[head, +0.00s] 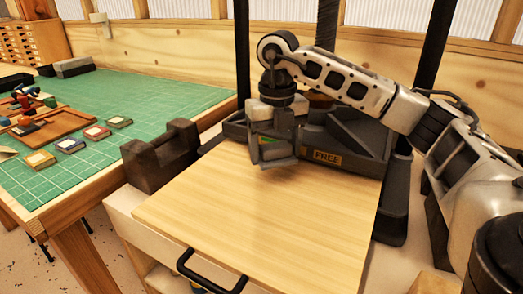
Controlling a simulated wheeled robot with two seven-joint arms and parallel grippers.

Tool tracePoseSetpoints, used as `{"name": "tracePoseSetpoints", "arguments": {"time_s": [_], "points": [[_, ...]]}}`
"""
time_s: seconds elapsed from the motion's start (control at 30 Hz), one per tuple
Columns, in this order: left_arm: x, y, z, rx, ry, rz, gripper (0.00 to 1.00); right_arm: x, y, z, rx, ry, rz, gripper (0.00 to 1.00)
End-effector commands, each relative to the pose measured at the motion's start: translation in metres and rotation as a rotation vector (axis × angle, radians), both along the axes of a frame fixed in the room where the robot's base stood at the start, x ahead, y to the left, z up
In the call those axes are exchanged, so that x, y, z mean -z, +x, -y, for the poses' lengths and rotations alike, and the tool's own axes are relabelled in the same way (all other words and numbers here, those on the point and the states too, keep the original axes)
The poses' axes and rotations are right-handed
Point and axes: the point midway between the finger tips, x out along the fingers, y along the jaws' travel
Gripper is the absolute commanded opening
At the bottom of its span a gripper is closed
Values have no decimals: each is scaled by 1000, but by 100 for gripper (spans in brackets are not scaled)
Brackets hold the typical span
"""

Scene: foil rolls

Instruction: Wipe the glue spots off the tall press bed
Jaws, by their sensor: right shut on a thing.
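The press bed (240,225) is a pale wood-grained flat top with a black handle (210,272) on its front edge. I cannot make out any glue spots on the part that shows. My right gripper (276,153) points down over the far part of the bed, at or just above its surface. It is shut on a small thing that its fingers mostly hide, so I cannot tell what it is. Whether that thing touches the bed is unclear. The gripper covers part of the bed's back edge. My left gripper is not in view.
A dark press body (345,140) with a "FREE" label (327,157) and black uprights stands behind the bed. A dark block-like fixture (160,158) borders it on the left. Further left, a green cutting mat (150,95) bears several small framed pieces and a wooden tray.

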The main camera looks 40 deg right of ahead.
Motion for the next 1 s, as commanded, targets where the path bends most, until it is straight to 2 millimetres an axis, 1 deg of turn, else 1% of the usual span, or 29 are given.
{"name": "tracePoseSetpoints", "arguments": {"time_s": [0.03, 0.17, 0.3, 0.4, 0.6, 0.73, 1.0], "points": [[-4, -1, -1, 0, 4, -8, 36, -9, 0, 0, 0, 0, 0, 51], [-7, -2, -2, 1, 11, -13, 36, -21, 0, 0, 0, 1, 1, 51], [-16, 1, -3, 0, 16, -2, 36, -33, 0, 0, 1, 1, 1, 51], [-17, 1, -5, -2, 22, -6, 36, -40, 0, 0, 1, 1, 1, 51], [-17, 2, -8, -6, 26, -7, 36, -46, 0, 0, 1, 1, 0, 51], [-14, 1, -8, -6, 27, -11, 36, -46, 0, 0, 1, 1, 0, 51], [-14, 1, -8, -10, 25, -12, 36, -45, 0, 0, 1, 1, 1, 51]]}}
